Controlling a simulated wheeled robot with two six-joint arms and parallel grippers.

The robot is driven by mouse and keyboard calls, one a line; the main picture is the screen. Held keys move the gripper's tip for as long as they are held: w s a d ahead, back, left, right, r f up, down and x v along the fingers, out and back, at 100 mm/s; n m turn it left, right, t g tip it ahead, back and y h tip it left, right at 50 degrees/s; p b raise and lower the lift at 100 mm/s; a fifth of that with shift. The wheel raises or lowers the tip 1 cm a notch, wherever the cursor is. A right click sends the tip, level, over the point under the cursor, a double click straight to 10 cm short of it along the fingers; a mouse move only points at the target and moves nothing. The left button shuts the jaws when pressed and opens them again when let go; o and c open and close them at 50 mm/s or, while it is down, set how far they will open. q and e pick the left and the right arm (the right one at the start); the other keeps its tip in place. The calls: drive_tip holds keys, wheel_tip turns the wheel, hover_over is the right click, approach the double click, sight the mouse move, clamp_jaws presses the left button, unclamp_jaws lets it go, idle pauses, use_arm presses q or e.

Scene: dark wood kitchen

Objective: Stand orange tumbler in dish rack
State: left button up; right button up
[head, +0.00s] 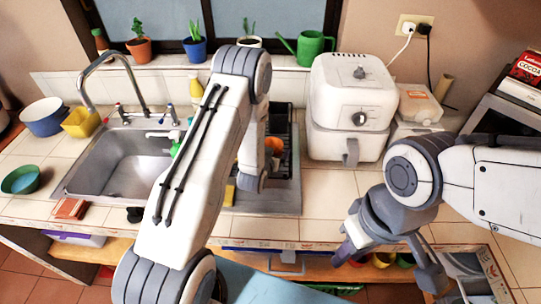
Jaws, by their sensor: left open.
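The dark dish rack (290,160) stands on the drainboard right of the sink, partly hidden by my left arm. My right gripper (388,266) is open and empty in front of the counter's edge, right of the rack.
A metal sink (125,165) with a faucet (110,75) lies left of the rack. A white air fryer (350,105) stands to the right. A yellow sponge (229,194) lies near the drainboard's front. The counter before the fryer is clear.

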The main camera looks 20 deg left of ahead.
use_arm(q)
drive_tip(key=p+v, duration=0.5)
drive_tip(key=v, duration=0.7)
drive_tip(key=s+d+r+m+g+h, duration=0.1)
drive_tip(key=s+d+r+m+g, duration=0.15)
drive_tip(key=d+r+g, duration=0.4)
drive_tip(key=s+d+r+m+g+h, duration=0.1)
drive_tip(key=s+d+r+m+h, duration=0.2)
drive_tip(key=d, duration=0.6)
drive_tip(key=s+r+m+g+y, duration=0.1)
drive_tip(key=s+r, duration=0.4)
drive_tip(key=s, duration=0.5)
drive_tip(key=s+r+m+g+y, duration=0.1)
drive_tip(key=s+r+g, duration=0.3)
drive_tip(key=s, duration=0.6)
drive_tip(key=shift+s+r+y, duration=0.3)
drive_tip(key=shift+s+r, duration=0.05)
drive_tip(key=shift+r, duration=0.25)
drive_tip(key=shift+a+m, duration=0.1)
drive_tip(key=shift+m, duration=0.15)
wheel_tip(320, 180, down, 7)
drive_tip(key=b, duration=0.7)
drive_tip(key=shift+r, duration=0.15)
